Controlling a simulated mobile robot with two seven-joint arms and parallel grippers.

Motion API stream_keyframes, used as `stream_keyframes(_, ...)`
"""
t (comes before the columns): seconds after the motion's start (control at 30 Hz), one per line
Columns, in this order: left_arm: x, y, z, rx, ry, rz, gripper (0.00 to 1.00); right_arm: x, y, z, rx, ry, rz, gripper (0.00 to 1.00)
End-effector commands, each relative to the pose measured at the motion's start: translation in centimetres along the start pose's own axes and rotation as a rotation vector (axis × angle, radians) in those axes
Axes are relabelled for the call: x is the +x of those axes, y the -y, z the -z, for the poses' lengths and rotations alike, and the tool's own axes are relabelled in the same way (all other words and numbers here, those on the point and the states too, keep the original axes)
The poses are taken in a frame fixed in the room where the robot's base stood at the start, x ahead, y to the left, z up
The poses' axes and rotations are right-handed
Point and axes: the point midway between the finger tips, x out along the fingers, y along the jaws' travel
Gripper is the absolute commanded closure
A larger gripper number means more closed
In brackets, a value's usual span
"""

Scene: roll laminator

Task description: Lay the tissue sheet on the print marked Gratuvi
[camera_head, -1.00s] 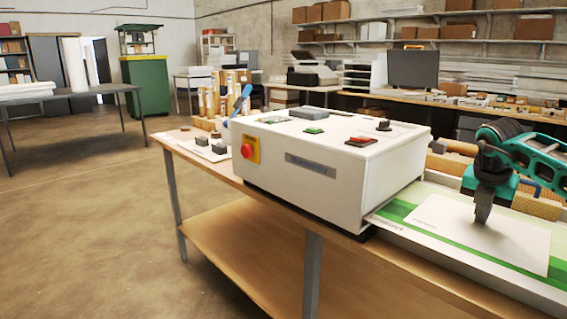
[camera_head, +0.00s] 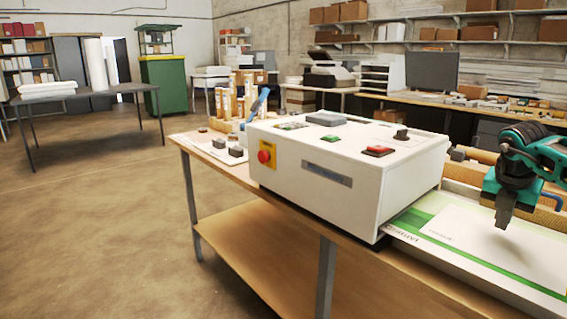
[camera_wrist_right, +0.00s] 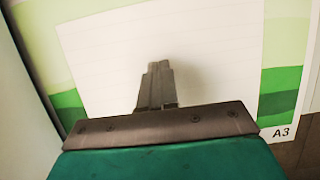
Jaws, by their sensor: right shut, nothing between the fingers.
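A thin white sheet (camera_head: 475,238), which looks like the tissue sheet, lies over a green-and-white print (camera_head: 402,221) to the right of the laminator. Green bands of the print (camera_wrist_right: 280,92) show on both sides, with "A3" at the lower right. My left gripper is not in view.
The white laminator (camera_head: 345,165) with a red stop button fills the middle of the wooden table (camera_head: 262,212). Tan rolls (camera_head: 470,175) lie behind the print. Small dark blocks (camera_head: 228,148) sit left of the laminator. Open floor lies to the left.

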Motion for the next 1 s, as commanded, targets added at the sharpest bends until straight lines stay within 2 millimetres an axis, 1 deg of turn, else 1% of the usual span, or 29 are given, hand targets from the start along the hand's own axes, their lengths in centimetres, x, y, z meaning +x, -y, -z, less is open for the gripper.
stream_keyframes(0.3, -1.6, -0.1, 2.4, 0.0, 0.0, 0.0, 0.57, -3.1, 0.0, -1.1, 0.0, 0.001, -0.001, 1.0)
stream_keyframes(0.5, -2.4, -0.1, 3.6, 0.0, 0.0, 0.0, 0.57, -4.7, 0.0, -1.7, 0.0, 0.0, -0.001, 1.0)
stream_keyframes(1.0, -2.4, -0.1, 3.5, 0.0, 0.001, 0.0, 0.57, -4.6, 0.0, -1.7, 0.0, 0.0, 0.0, 1.0)
